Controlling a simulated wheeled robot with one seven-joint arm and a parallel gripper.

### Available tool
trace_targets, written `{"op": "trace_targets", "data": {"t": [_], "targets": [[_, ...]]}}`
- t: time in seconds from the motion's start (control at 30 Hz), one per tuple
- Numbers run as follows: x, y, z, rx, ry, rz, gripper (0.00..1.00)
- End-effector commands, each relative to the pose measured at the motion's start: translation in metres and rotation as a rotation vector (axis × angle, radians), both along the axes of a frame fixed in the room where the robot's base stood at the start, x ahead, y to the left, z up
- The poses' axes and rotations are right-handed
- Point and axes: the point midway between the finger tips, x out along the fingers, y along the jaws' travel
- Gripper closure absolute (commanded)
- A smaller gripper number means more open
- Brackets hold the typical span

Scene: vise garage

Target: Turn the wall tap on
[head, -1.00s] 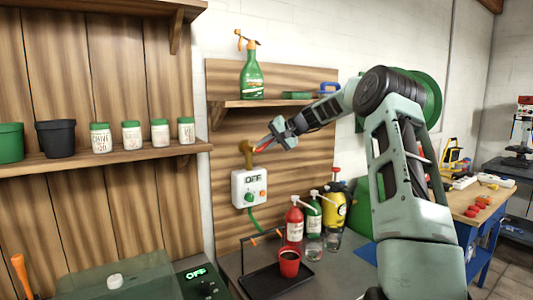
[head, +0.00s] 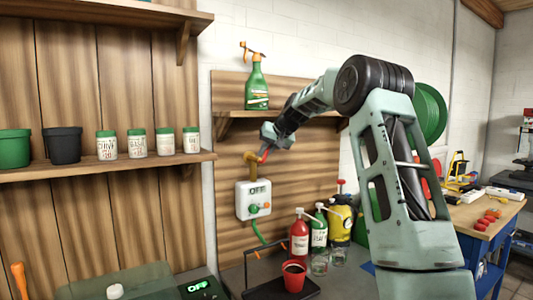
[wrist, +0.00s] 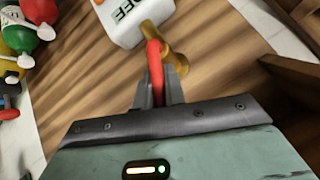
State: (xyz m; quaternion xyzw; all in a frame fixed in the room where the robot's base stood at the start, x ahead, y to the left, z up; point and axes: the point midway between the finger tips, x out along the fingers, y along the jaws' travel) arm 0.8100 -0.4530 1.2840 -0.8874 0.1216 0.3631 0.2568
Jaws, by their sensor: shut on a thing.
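The wall tap (head: 252,160) is a brass fitting on the wooden wall panel, just above a white control box. It also shows in the wrist view (wrist: 178,52), with its red lever (wrist: 154,62) running down between my fingers. My gripper (head: 270,146) is at the tap's right side in the head view. In the wrist view my gripper (wrist: 158,92) is shut on the red lever.
A shelf (head: 232,115) with a green spray bottle (head: 257,85) is close above my gripper. Red, green and yellow bottles (head: 299,238) and a red cup (head: 293,277) stand on the bench below. The panel right of the tap is mostly clear.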

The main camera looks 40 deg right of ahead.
Motion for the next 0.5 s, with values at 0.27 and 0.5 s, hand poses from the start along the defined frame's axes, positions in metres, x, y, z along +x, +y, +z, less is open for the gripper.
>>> {"op": "trace_targets", "data": {"t": [0.27, 0.5], "targets": [[-0.0004, 0.0001, -0.0014, -0.002, 0.003, 0.000, 1.00], [-0.0003, 0.0002, -0.0013, -0.002, 0.003, 0.001, 0.67]]}}
